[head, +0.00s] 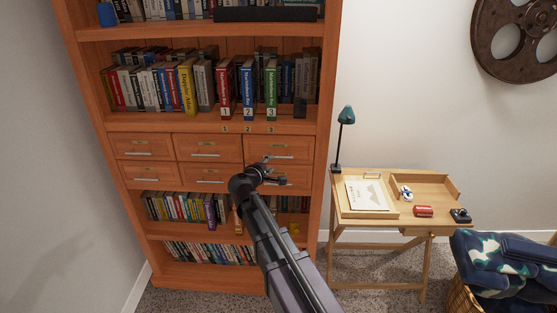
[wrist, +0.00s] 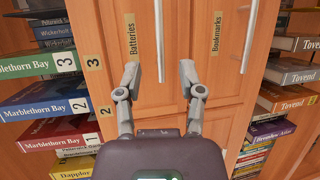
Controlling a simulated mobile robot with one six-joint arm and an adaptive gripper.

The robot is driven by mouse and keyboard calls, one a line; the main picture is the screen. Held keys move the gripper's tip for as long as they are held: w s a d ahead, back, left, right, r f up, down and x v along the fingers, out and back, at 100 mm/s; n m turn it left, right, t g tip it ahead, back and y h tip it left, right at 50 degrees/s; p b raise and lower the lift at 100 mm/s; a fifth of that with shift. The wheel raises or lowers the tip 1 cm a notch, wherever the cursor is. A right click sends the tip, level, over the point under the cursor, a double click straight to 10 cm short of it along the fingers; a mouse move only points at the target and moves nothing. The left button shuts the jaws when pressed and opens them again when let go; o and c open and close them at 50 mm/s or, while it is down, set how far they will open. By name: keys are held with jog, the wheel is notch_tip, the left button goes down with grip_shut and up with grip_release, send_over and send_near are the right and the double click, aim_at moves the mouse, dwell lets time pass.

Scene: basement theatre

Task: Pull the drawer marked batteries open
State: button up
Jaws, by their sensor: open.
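The drawer marked Batteries (head: 297,145) is the upper right drawer of the wooden bookcase in the head view, and it looks closed. Its label (wrist: 132,35) reads "Batteries" in the wrist view, which is turned sideways. Its long pale bar handle (wrist: 159,35) lies beside the label. My gripper (wrist: 159,69) is open and empty, with one finger on each side of the handle's near end in the wrist picture. I cannot tell whether the fingers are deep enough to reach around it. In the head view my gripper (head: 277,172) is in front of the right-hand drawers.
The drawer marked Bookmarks (wrist: 216,33) is directly below, with its own handle (wrist: 246,38). Numbered Marblethorn Bay books (head: 247,95) stand on the shelf above.

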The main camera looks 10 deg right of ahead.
aim_at(278, 157)
jog(key=b+x, duration=0.1)
jog(key=x, duration=0.6)
jog(key=shift+w+f, duration=0.1)
jog(key=shift+w, duration=0.1)
grip_shut()
